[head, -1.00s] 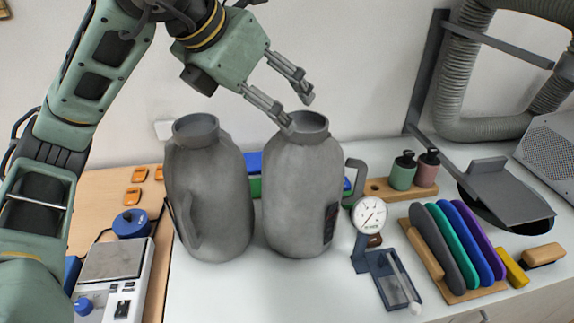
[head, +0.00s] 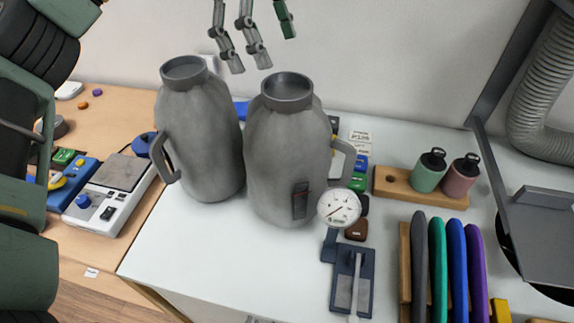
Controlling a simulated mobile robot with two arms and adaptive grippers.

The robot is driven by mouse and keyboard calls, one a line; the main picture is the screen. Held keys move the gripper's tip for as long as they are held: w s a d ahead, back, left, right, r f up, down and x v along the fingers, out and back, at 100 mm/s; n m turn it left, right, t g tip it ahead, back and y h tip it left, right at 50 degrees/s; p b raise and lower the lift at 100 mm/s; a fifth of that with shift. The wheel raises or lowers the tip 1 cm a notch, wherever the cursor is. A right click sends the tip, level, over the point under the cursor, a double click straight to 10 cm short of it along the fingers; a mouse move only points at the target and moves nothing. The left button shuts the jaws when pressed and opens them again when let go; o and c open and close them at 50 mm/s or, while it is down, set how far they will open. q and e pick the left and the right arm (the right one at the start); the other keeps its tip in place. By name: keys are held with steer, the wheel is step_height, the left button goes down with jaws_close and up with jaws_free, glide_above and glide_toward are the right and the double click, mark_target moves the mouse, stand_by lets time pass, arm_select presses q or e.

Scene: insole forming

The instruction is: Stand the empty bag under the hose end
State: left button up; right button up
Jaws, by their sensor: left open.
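Two grey bag-like vessels with round collars and side handles stand upright side by side on the white bench: the left vessel (head: 205,140) and the right vessel (head: 285,150), which bears a small dark panel. The frames do not show which is the empty bag, or what is inside. A ribbed grey hose (head: 540,105) bends at the right edge; I see no clear open end. My left gripper (head: 251,65) is open and empty at the top, its fingers against the wall above the vessels; its body is cut off. My right gripper is not in view.
A dial gauge (head: 338,208) stands in front of the right vessel. A wooden block (head: 395,187) with two bottles, several upright coloured insoles (head: 455,260) and a grey flap (head: 545,235) lie to the right. A scale (head: 110,195) is at left. The bench's front left is bare.

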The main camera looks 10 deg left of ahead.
mark_target(286, 84)
arm_select(q)
steer(key=f, duration=0.1)
steer(key=f+p, duration=0.1)
steer(key=shift+d+f, duration=0.2)
steer(key=shift+f, duration=0.2)
steer(key=x, duration=0.1)
steer(key=p+x, duration=0.1)
steer(key=x, duration=0.1)
steer(key=shift+w+d+f, duration=0.2)
steer(key=shift+d, duration=0.2)
steer(key=shift+f, duration=0.25)
steer(key=c, duration=1.6)
steer(key=shift+r, duration=0.1)
steer(key=c, duration=0.5)
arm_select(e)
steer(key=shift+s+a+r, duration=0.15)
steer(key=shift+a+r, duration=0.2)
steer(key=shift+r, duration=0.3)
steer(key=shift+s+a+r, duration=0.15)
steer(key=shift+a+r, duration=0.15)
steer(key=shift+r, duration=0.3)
arm_select(q)
steer(key=shift+r, duration=0.1)
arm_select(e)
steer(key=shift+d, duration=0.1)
